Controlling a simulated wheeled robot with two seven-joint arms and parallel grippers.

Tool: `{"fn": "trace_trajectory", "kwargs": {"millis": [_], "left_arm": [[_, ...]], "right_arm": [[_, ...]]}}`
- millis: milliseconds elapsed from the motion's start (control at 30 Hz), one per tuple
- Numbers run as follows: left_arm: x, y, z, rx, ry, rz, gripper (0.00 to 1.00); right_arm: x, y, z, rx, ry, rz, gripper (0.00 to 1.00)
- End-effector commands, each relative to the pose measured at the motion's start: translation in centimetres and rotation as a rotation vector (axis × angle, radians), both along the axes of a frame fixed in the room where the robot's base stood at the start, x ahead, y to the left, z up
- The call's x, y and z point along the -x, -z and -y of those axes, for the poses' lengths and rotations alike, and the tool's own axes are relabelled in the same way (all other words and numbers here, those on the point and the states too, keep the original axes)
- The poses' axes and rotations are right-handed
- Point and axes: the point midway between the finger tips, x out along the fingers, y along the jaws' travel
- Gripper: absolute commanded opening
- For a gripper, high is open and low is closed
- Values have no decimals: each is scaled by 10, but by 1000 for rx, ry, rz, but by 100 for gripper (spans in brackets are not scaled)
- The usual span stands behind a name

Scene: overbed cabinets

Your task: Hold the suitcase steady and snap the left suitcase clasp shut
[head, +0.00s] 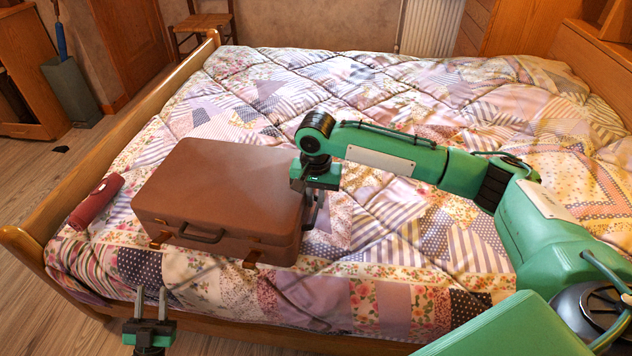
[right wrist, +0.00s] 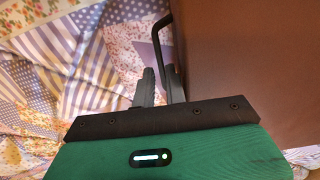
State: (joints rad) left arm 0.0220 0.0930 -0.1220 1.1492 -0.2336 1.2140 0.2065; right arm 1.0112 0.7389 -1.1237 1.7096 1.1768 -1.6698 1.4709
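A closed brown suitcase (head: 215,185) lies flat on the bed, its front handle (head: 200,236) facing me. The left suitcase clasp (head: 160,240) hangs at the left of the front edge, its tab standing out from the front. A second clasp (head: 251,260) is at the right of that edge. My left gripper (head: 152,302) is open and empty, in front of and below the left clasp, apart from the suitcase. My right gripper (head: 311,205) is at the dark side handle (right wrist: 158,50). In the right wrist view its fingers (right wrist: 160,82) straddle the handle bar; whether they clamp it is unclear.
A dark red cylinder-like object (head: 96,201) lies on the bed left of the suitcase. The wooden bed rail (head: 120,120) runs along the left. The patchwork quilt (head: 400,90) behind the suitcase is clear. My right arm spans the right side.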

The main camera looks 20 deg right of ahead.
Motion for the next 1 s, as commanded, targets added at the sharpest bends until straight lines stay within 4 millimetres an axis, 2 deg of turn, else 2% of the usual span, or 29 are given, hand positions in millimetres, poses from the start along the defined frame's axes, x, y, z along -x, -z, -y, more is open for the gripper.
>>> {"fn": "trace_trajectory", "kwargs": {"millis": [100, 267, 533, 600, 633, 1000], "left_arm": [[0, 0, 0, 0, 0, 0, 36], [0, 0, 0, 0, 0, 0, 36], [0, 0, 0, 0, 0, 0, 36], [0, 0, 0, 0, 0, 0, 36], [0, 0, 0, 0, 0, 0, 36], [0, 0, 0, 0, 0, 0, 36]], "right_arm": [[0, 14, 0, 1, 1, -1, 13], [0, 23, 0, -1, 0, 1, 13], [0, 24, 0, 0, 0, 1, 13], [0, 24, 0, 0, 0, 1, 1], [0, 24, 0, 0, 0, 1, 0], [0, 23, 0, 0, 0, 1, 0]]}}
